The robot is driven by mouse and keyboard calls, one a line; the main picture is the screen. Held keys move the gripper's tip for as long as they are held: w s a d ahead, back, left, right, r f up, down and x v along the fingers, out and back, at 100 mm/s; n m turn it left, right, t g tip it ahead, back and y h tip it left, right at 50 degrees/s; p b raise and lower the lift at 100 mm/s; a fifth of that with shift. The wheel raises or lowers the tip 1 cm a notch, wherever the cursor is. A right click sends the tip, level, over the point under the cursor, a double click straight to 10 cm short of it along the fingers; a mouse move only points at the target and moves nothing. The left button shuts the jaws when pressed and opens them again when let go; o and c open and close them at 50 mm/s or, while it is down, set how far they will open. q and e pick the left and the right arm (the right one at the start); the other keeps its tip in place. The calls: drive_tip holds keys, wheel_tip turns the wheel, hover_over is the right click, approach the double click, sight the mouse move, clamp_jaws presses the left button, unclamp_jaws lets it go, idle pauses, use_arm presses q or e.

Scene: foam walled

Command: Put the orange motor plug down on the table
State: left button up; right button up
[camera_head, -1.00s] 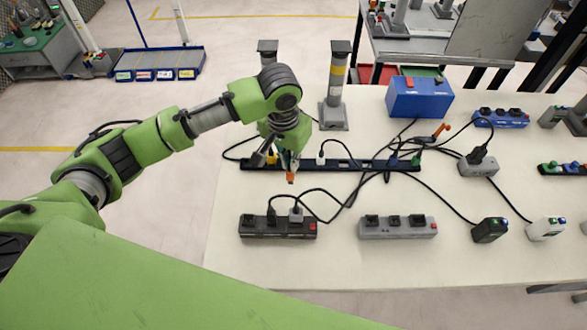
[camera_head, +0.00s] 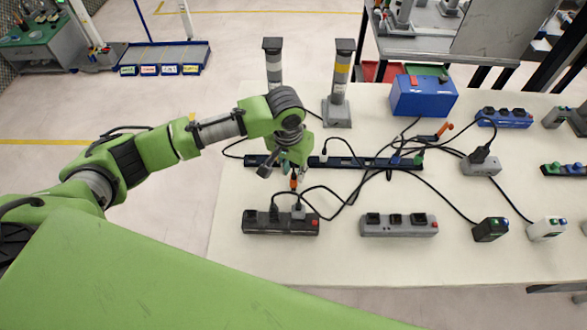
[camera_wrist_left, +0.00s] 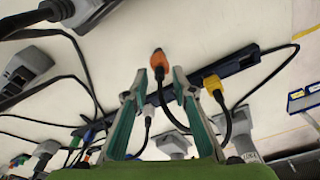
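The orange motor plug (camera_head: 293,184) is just below my left gripper (camera_head: 292,172) in the head view, behind the dark power strip with the red switch. In the left wrist view the orange plug (camera_wrist_left: 158,60) shows just beyond the fingertips, with its black cable running back between the fingers. My left gripper (camera_wrist_left: 160,76) is open there, with a gap on both sides of the plug. The plug seems to lie on the white table (camera_head: 330,260), but I cannot tell surely whether it touches it. My right gripper is not in view.
The dark power strip (camera_head: 281,222) is in front of the plug and a grey strip (camera_head: 399,225) stands to its right. A long black strip (camera_head: 345,162) lies behind. Black cables cross the table. A blue box (camera_head: 423,96) and a lamp post (camera_head: 340,85) stand at the back.

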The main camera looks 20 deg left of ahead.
sight(291, 182)
use_arm(q)
drive_tip(key=shift+r, duration=0.1)
wheel_tip(291, 182, up, 12)
drive_tip(key=s+b, duration=0.1)
drive_tip(key=shift+s+a, duration=0.15)
drive_tip(key=shift+s, duration=0.05)
idle(0.7)
